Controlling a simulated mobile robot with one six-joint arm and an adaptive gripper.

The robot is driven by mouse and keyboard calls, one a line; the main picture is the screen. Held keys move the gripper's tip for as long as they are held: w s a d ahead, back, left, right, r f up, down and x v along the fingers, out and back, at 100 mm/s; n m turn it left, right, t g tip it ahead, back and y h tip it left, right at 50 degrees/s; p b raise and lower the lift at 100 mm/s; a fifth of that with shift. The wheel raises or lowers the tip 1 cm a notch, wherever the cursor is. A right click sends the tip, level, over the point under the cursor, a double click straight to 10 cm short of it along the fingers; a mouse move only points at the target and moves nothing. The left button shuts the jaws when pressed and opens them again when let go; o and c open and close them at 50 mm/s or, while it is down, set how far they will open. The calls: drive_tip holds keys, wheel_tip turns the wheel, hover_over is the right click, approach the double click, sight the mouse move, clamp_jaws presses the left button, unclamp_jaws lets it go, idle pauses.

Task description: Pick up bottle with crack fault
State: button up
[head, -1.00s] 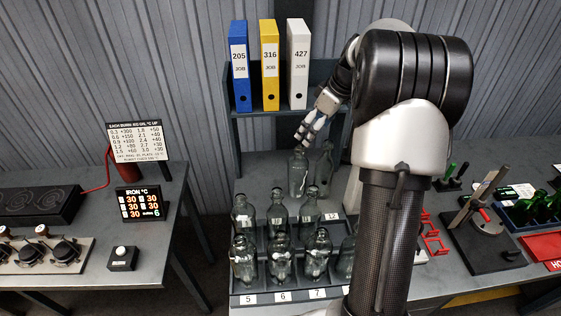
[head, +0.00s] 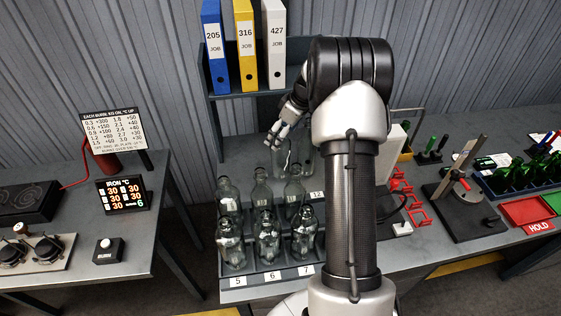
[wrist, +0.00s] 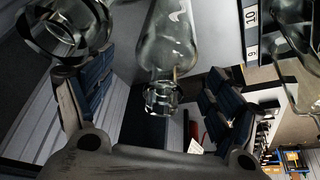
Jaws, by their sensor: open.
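A clear glass bottle (head: 281,160) stands on the table behind the numbered rack, below my gripper (head: 279,136). In the wrist view the clear bottle (wrist: 168,45) lies between the two padded fingers of my gripper (wrist: 160,98), its neck and rim toward the palm. The fingers are open, with a gap on both sides of the neck. A pale mark shows high on its body; I cannot tell whether it is a crack or glare. A second clear bottle (head: 307,160) stands just right of it, partly hidden by my arm.
A rack (head: 243,281) labelled 5, 6, 7 holds several clear bottles in front. A shelf with blue (head: 214,50), yellow and white binders is behind. On the right are green bottles (head: 520,175) and a red HOLD tray (head: 528,211). My arm hides the rack's right part.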

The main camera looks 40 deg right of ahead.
drive_tip(key=x, duration=0.4)
drive_tip(key=shift+a+f, duration=0.15)
drive_tip(key=shift+a, duration=0.1)
drive_tip(key=shift+c, duration=0.6)
clamp_jaws()
